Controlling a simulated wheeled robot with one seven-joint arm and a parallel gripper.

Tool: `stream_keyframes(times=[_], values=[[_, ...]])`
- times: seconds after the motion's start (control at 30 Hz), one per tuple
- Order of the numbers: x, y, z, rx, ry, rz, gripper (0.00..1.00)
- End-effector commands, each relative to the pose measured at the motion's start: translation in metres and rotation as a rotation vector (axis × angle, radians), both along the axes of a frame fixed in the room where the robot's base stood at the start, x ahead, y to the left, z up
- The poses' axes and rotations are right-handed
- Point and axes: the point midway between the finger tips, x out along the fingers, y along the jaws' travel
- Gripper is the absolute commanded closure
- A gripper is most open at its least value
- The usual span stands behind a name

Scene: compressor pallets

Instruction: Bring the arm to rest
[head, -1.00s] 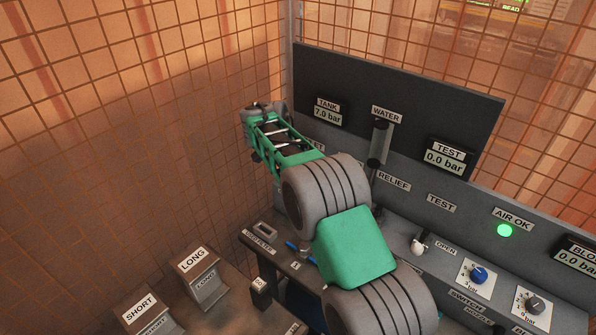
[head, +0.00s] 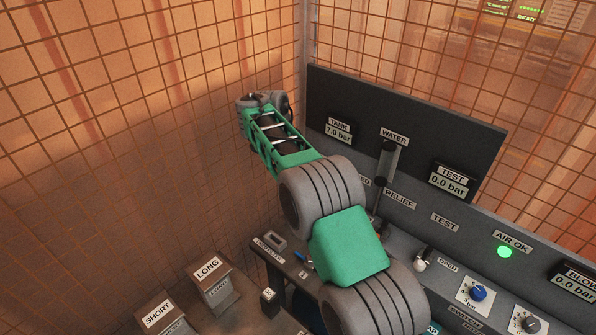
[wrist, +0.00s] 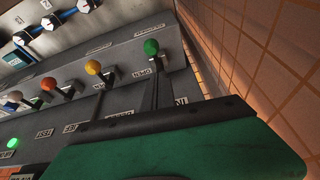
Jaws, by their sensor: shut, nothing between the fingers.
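My arm reaches up and to the left across the head view, in front of the grey panel (head: 480,228). Its far end is in the air near the corner of the mesh walls, and the gripper cannot be made out there. In the wrist view my gripper (wrist: 157,82) shows as two thin dark fingers close together beyond the green hand. It is shut and empty. The fingers appear in front of the panel near the green knob (wrist: 151,47); I cannot tell the gap between them.
Mesh walls (head: 120,130) stand at left and behind. A dark board (head: 420,130) bears gauges. LONG (head: 212,280) and SHORT (head: 160,315) blocks stand at lower left. Free air lies left of the arm.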

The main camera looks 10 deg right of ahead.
Motion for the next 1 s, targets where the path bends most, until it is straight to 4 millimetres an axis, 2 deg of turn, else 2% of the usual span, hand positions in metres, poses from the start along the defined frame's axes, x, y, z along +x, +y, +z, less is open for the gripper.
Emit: stream_keyframes(times=[0.23, 0.33, 0.43, 0.6, 0.73, 0.87, 1.0], values=[[-0.002, -0.001, 0.013, 0.000, 0.000, 0.008, 1.00], [-0.011, -0.011, 0.030, -0.001, -0.002, 0.059, 1.00], [-0.034, -0.026, 0.055, -0.007, 0.001, 0.152, 1.00], [-0.090, -0.048, 0.086, -0.015, 0.004, 0.337, 1.00], [-0.143, -0.060, 0.096, -0.020, 0.001, 0.475, 1.00], [-0.200, -0.065, 0.091, -0.022, -0.006, 0.613, 1.00], [-0.264, -0.062, 0.071, -0.024, -0.020, 0.756, 1.00]])
